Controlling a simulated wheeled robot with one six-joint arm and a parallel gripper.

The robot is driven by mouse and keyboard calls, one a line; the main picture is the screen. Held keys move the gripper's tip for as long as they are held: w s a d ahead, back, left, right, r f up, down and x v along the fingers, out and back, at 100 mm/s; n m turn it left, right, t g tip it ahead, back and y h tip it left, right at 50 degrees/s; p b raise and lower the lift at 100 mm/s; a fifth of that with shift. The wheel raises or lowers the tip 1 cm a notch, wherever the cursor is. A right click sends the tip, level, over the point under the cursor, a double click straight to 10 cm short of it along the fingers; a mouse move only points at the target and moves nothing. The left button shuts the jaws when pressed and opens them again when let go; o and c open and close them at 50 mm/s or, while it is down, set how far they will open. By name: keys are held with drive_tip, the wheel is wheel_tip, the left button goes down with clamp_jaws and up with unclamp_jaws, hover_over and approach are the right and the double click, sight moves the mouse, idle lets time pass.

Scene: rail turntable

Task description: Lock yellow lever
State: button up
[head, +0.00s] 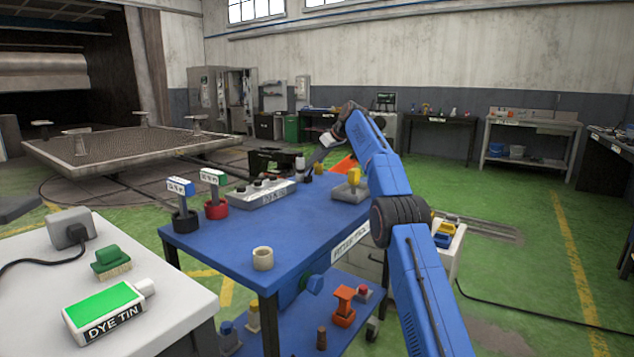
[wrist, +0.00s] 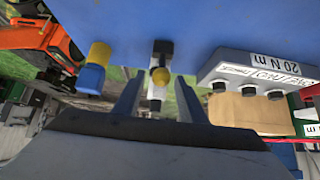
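In the wrist view, a yellow ball knob (wrist: 159,77) on a small black-and-white mount shows between my fingers. I cannot tell whether this is the yellow lever. My gripper (wrist: 157,88) is open, with one finger on each side of the knob's line of sight; no contact is clear. In the head view, my gripper (head: 309,165) reaches down at the far side of the blue table (head: 215,242). A yellow-topped piece on a grey base (head: 354,177) stands at the table's right, partly beside my arm. A yellow cylinder with a blue part (wrist: 97,65) shows left in the wrist view.
A grey box with black knobs (head: 262,191), marked 20 N m, stands left of my gripper. Red (head: 215,208) and black (head: 185,221) holders with signs stand at the left. A cream ring (head: 262,258) is near the front. An orange object (wrist: 32,38) is beside the yellow cylinder.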

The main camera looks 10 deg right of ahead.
drive_tip(key=shift+r, duration=0.1)
drive_tip(key=v, duration=0.6)
drive_tip(key=shift+s+d+r, duration=0.2)
drive_tip(key=shift+s+r, duration=0.05)
idle(0.6)
